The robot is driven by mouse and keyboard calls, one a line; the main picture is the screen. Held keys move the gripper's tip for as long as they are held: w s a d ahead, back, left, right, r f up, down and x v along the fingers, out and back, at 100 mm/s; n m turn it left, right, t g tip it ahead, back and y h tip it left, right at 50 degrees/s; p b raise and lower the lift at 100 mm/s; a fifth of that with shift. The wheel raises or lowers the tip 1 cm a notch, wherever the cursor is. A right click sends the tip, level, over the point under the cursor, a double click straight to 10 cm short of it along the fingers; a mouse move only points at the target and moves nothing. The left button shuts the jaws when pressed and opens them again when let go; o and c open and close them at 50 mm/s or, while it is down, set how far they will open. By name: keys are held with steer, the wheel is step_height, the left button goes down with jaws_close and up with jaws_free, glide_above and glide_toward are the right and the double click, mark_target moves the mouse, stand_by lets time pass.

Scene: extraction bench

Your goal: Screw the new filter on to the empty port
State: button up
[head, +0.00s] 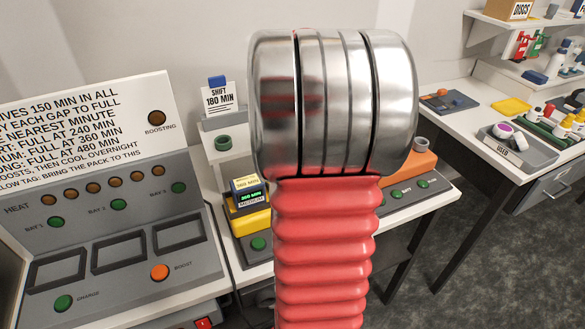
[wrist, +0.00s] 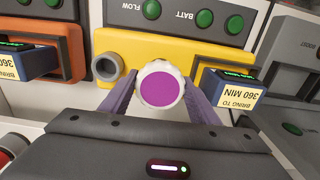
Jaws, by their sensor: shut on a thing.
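My gripper (wrist: 160,92) is shut on a white filter with a purple face (wrist: 161,90), its two purple-grey fingers on either side. The filter is in front of the yellow unit (wrist: 215,50), near its lower edge. An open grey port with a dark hole (wrist: 107,67) is on the unit, left of the filter. Whether the filter touches the unit, or covers another port, I cannot tell. The yellow unit also shows in the head view (head: 250,222), partly hidden by my arm, which hides my gripper and the filter there.
Blue packs stand left (wrist: 30,62) and right (wrist: 232,88) of the filter. An orange unit (head: 415,163) stands on the bench. A grey charger panel (head: 115,215) is at left. A tray labelled USED (head: 530,162) holds a white and purple filter on the right table.

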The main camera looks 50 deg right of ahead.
steer(key=shift+f, duration=1.05)
steer(key=m, duration=0.4)
steer(key=shift+m, duration=0.4)
steer(key=m, duration=0.4)
stand_by(0.3)
steer(key=o, duration=1.4)
steer(key=shift+c, duration=0.2)
steer(key=shift+r, duration=0.1)
